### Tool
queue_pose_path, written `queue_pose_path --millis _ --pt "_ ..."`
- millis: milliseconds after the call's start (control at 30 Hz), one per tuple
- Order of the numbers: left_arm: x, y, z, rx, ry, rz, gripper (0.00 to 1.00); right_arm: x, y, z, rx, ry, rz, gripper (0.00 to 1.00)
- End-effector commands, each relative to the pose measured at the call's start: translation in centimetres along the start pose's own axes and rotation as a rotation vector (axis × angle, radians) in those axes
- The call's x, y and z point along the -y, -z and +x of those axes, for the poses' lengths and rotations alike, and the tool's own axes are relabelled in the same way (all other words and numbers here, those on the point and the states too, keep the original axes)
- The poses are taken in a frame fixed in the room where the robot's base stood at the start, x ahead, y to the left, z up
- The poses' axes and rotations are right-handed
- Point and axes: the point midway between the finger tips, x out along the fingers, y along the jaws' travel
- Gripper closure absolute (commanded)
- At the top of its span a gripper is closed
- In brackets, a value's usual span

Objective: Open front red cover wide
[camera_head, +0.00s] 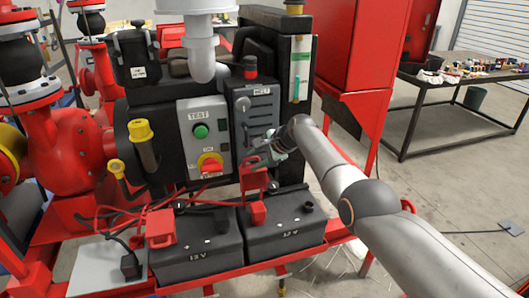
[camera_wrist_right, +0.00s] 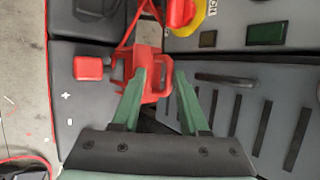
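A red cover (camera_head: 253,176) stands up behind the right-hand black battery (camera_head: 285,222), in front of the grey panel. In the right wrist view the red cover (camera_wrist_right: 150,68) is a bracket-like piece just ahead of my fingertips. My right gripper (camera_head: 262,158) is at this cover, its green fingers (camera_wrist_right: 164,68) apart with the red piece between and beyond the tips. I cannot tell whether a finger touches it. Another red cover (camera_head: 160,228) sits on the left-hand battery, and a small red block (camera_head: 257,213) on the right-hand one. My left gripper is not in view.
A grey control box (camera_head: 205,137) with a green button and a red-yellow rotary switch (camera_head: 210,163) is close left of my right gripper. Red cables run over the batteries. A red cabinet (camera_head: 360,45) and a workbench (camera_head: 450,88) stand at the right.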

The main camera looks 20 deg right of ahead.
Motion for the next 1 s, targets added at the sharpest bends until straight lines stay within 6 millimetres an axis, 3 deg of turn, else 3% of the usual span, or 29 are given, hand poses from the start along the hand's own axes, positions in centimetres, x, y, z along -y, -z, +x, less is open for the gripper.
queue_pose_path --millis 400,667,1000 --pt "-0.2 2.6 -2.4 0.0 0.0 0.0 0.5 0.1 -0.1 -2.7 -0.001 -0.001 0.0 0.57" --pt "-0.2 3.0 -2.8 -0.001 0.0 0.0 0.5 0.0 0.0 -5.2 -0.001 0.002 0.0 0.57" --pt "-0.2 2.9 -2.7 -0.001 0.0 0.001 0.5 0.1 0.0 -9.8 -0.002 0.004 -0.001 0.57"
